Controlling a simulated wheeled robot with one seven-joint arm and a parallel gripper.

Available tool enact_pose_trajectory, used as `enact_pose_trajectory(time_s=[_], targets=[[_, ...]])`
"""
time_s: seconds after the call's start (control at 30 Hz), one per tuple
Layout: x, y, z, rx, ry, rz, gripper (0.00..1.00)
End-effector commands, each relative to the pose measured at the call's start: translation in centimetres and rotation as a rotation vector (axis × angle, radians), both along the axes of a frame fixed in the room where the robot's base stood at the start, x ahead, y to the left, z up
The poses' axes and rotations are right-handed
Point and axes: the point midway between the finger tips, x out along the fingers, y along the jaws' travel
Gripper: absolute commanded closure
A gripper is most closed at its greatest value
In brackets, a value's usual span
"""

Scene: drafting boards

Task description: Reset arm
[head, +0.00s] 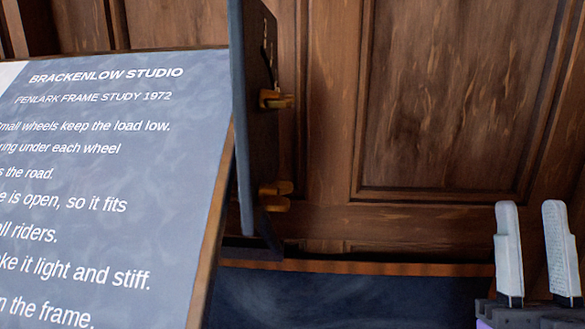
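My gripper (531,207) is at the lower right of the head view, pointing up. Its two pale grey fingers stand apart with nothing visible between them, so it is open. Its purple and dark grey body is cut off by the bottom edge. It appears in front of the wood panelling and touches nothing that I can see.
A blue-grey drafting board (130,190) with white lettering, headed "Brackenlow Studio", fills the left. Beside it, a dark narrow panel (252,120) with brass-coloured fittings stands nearly edge-on. A dark blue, wood-rimmed board (350,300) lies low. Brown wood panelling (440,100) closes the back.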

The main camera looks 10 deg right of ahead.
Motion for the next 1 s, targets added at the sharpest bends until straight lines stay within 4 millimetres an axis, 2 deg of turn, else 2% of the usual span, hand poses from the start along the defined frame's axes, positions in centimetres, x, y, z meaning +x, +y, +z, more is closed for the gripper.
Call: enact_pose_trajectory(time_s=[0.03, 0.1, 0.27, 0.47, 0.7, 1.0], targets=[[-0.2, 0.2, -2.0, 0.037, 0.051, 0.002, 0.64], [-0.5, 0.4, -4.5, 0.081, 0.117, 0.003, 0.64], [-1.7, 1.1, -10.1, 0.164, 0.27, 0.008, 0.64], [-4.4, 2.6, -17.0, 0.24, 0.476, 0.023, 0.64], [-9.2, 4.7, -24.2, 0.295, 0.725, 0.056, 0.64], [-17.3, 7.0, -31.0, 0.312, 1.025, 0.116, 0.64]])
